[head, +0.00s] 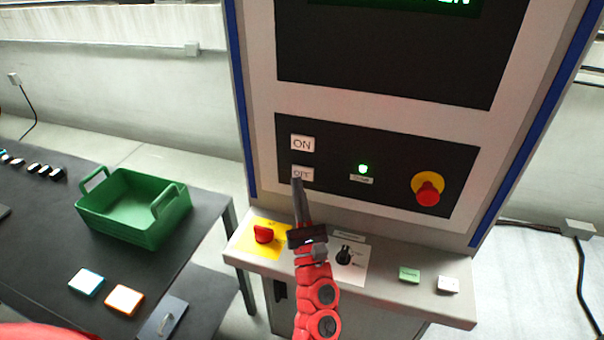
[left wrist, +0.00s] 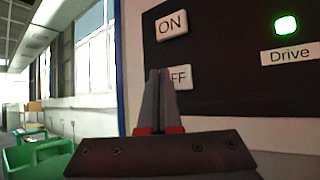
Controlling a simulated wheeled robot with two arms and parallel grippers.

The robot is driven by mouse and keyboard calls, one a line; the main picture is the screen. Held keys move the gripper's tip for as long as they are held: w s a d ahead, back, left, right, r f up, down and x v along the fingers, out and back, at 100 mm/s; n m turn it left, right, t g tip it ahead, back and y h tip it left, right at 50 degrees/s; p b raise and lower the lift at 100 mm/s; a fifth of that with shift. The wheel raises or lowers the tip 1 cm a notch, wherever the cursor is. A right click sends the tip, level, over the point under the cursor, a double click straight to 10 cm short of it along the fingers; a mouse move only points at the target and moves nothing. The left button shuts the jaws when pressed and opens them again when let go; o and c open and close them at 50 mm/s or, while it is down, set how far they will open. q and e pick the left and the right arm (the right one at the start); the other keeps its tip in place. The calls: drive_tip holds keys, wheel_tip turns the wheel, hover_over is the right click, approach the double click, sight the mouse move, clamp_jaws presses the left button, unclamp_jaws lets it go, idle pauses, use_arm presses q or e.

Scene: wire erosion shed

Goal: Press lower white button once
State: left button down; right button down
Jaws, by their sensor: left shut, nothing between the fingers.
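The lower white button, marked OFF (head: 303,174), sits on the black panel of the machine, straight below the white ON button (head: 302,143). My left gripper (head: 296,181) is shut and empty, its fingertips in front of the lower left part of the OFF button. I cannot tell whether they touch it. In the left wrist view the shut fingers (left wrist: 157,72) cover the left part of the OFF button (left wrist: 181,77), and the ON button (left wrist: 172,24) shows clear above. My right gripper is not in view.
A green lit Drive lamp (head: 363,169) and a red emergency stop (head: 428,193) on yellow are to the right. A shelf below holds a red rotary switch (head: 264,234) and a black knob (head: 344,254). A green basket (head: 150,238) stands on the dark table at left.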

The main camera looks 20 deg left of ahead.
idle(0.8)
use_arm(q)
drive_tip(key=shift+w+r+b, duration=0.1)
drive_tip(key=shift+w+b, duration=0.1)
drive_tip(key=shift+b, duration=0.75)
drive_tip(key=shift+w+r+b, duration=0.15)
drive_tip(key=shift+w+b, duration=0.15)
drive_tip(key=shift+b, duration=0.65)
idle(0.7)
idle(0.4)
